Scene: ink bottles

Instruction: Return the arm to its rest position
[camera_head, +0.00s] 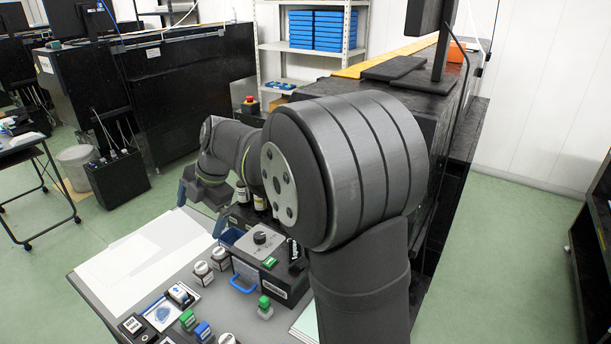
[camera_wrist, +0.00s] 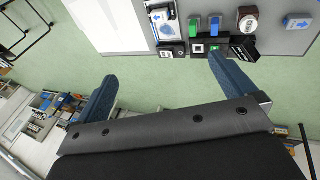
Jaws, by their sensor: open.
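My gripper (camera_wrist: 164,88) is open in the wrist view, with two blue fingers spread apart and nothing between them. Green floor shows between and beyond the fingers. In the head view my arm bends over the right part of the work table (camera_head: 95,292), and the gripper end hangs near the table's far left side, partly hidden by my own links.
A dark box with a knob (camera_head: 262,238) stands mid-table, with bottles behind it close to my arm. White sheets (camera_head: 135,262) cover the table's left part. A black workbench (camera_head: 185,95) and a shelf with blue boxes (camera_head: 315,30) stand behind.

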